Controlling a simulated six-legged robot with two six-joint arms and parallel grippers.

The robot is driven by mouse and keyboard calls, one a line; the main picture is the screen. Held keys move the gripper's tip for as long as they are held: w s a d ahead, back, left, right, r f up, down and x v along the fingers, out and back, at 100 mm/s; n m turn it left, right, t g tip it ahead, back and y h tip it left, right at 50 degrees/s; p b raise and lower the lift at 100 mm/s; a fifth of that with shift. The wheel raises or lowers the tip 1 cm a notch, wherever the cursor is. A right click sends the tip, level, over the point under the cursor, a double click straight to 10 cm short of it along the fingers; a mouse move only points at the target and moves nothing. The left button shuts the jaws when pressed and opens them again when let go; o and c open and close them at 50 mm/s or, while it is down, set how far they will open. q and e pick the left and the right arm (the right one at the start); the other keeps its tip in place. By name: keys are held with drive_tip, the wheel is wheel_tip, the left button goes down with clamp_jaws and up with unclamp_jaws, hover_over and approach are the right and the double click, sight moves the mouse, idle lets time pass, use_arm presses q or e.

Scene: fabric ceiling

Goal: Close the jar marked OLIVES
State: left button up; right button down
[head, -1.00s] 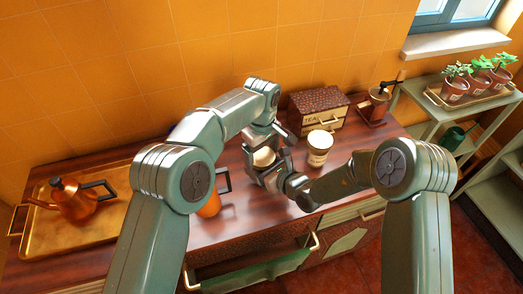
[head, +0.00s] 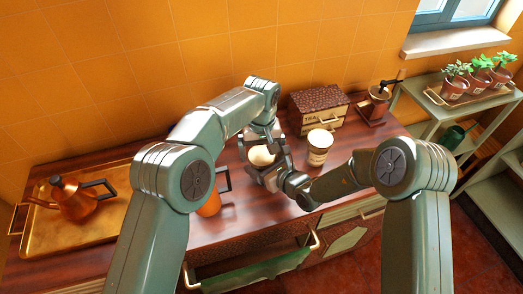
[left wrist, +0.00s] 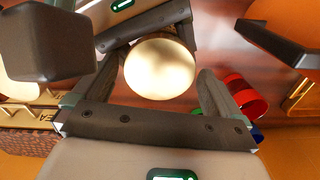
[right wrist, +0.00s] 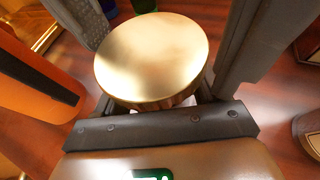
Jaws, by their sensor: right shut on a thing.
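A jar with a pale gold round lid (head: 261,156) stands on the wooden counter between my two grippers; the lid also shows in the left wrist view (left wrist: 160,68) and right wrist view (right wrist: 152,56). The lid sits on top and looks about level; whether it is fully seated I cannot tell. My right gripper (head: 268,178) is shut on the jar below the lid. My left gripper (head: 266,142) is open, its fingers on either side of the lid with gaps in the left wrist view. The held jar's label is hidden.
A second pale labelled jar (head: 319,147) stands to the right, its lettering too small to read. Behind are a TEA box (head: 318,112) and a grinder (head: 378,103).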

use_arm(q)
drive_tip(key=shift+r, duration=2.25)
wheel_tip(320, 180, up, 2)
drive_tip(key=n, duration=0.3)
drive_tip(key=shift+n, duration=0.3)
drive_tip(key=n, duration=0.1)
drive_tip(key=r+n, duration=0.1)
drive_tip(key=n, duration=0.1)
drive_tip(key=shift+r, duration=0.25)
drive_tip(key=shift+f, duration=0.1)
drive_tip(key=shift+f, duration=3.9)
